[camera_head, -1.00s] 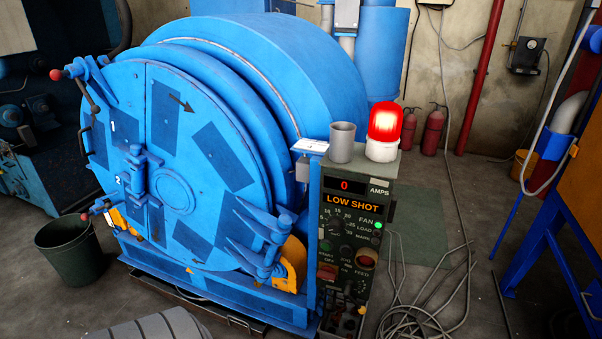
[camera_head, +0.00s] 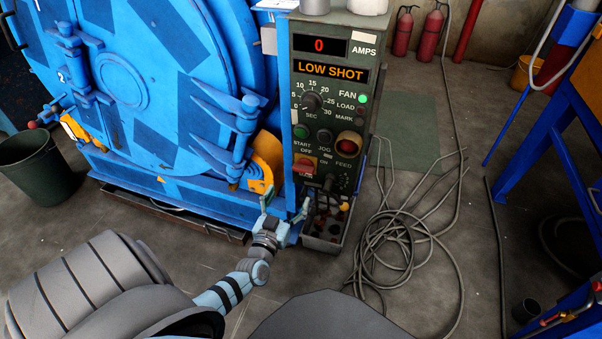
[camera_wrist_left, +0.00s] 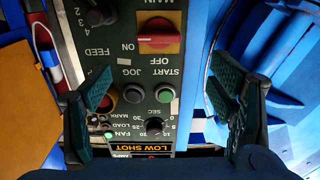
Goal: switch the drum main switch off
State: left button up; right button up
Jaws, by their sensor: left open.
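The main switch (camera_head: 304,166) is a red rotary handle on a yellow plate, low on the left of the control panel. In the left wrist view, the switch (camera_wrist_left: 160,36) appears upside down near the top, with OFF, ON and MAIN lettered around it. Its handle lies crosswise, roughly level with the ON side. My left gripper (camera_head: 286,204) is open and empty, below and slightly left of the switch. Its two fingers (camera_wrist_left: 158,92) stand wide apart on either side of the panel in the left wrist view, not touching the switch. My right gripper is not in view.
The panel (camera_head: 333,100) also carries a dial, START and JOG buttons and a FEED knob (camera_head: 349,145). The blue drum (camera_head: 150,95) stands close on the left. Loose grey cables (camera_head: 410,235) lie on the floor at right. A green bucket (camera_head: 40,165) stands far left.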

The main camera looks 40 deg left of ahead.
aim_at(302, 171)
pick_arm(q)
jog(key=b+x, duration=0.2)
jog(key=x, duration=0.3)
jog(key=b+x, duration=0.2)
jog(key=x, duration=0.3)
jog(key=shift+w+f, duration=0.1)
jog(key=shift+f, duration=0.15)
jog(key=shift+w+a+r, duration=0.1)
jog(key=shift+w+r, duration=0.05)
jog(key=shift+w, duration=0.1)
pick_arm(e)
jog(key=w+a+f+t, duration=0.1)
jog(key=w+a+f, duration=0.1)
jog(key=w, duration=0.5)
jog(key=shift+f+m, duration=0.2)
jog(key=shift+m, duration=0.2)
pick_arm(q)
jog(key=shift+c, duration=0.2)
jog(key=c, duration=1.1)
